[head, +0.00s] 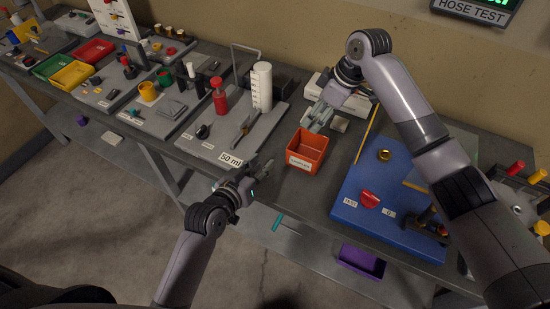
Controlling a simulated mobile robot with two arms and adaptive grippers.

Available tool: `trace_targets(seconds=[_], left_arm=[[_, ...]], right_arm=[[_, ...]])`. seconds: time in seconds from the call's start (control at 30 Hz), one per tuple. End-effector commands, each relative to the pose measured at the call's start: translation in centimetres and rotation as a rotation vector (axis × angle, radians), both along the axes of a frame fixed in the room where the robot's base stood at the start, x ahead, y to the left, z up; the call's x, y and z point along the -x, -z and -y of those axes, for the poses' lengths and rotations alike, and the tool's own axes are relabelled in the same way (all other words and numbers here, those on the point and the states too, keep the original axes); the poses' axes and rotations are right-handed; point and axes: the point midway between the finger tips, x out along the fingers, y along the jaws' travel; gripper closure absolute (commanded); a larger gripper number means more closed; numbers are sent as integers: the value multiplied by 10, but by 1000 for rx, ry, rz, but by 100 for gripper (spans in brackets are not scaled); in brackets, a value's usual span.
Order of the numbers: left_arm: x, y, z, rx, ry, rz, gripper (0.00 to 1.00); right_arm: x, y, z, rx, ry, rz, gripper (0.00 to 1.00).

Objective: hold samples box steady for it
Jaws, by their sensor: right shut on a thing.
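The samples box (295,161) is a small orange open bin with a white label, upright on the grey bench left of the blue board.
A grey tray left of the box holds a white cylinder (262,87), a red bottle (219,101) and a "50 ml" label (231,159). The blue board (345,190) lies to the right with a red piece (370,198). A purple bin (361,262) is lower down.

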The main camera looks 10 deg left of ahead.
Motion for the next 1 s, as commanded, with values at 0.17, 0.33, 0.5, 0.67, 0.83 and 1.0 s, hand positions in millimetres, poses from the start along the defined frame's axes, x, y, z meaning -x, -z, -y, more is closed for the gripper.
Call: trace_targets(seconds=[0.17, 0.33, 0.5, 0.67, 0.83, 1.0], left_arm=[[-15, -11, 28, -215, 69, 115, 73], [-24, -13, 37, -284, 90, 151, 73], [-44, -7, 44, -285, 90, 153, 73], [-72, 2, 53, -284, 91, 150, 73], [-98, 11, 61, -284, 90, 150, 73], [-116, 18, 67, -283, 90, 148, 73]], right_arm=[[0, 0, 0, 0, 0, 0, 72], [0, 0, 0, 0, 0, 0, 72], [0, 0, 0, 0, 0, 0, 72], [0, 0, 0, 0, 0, 0, 72], [0, 0, 0, 0, 0, 0, 72], [0, 0, 0, 0, 0, 0, 72]])
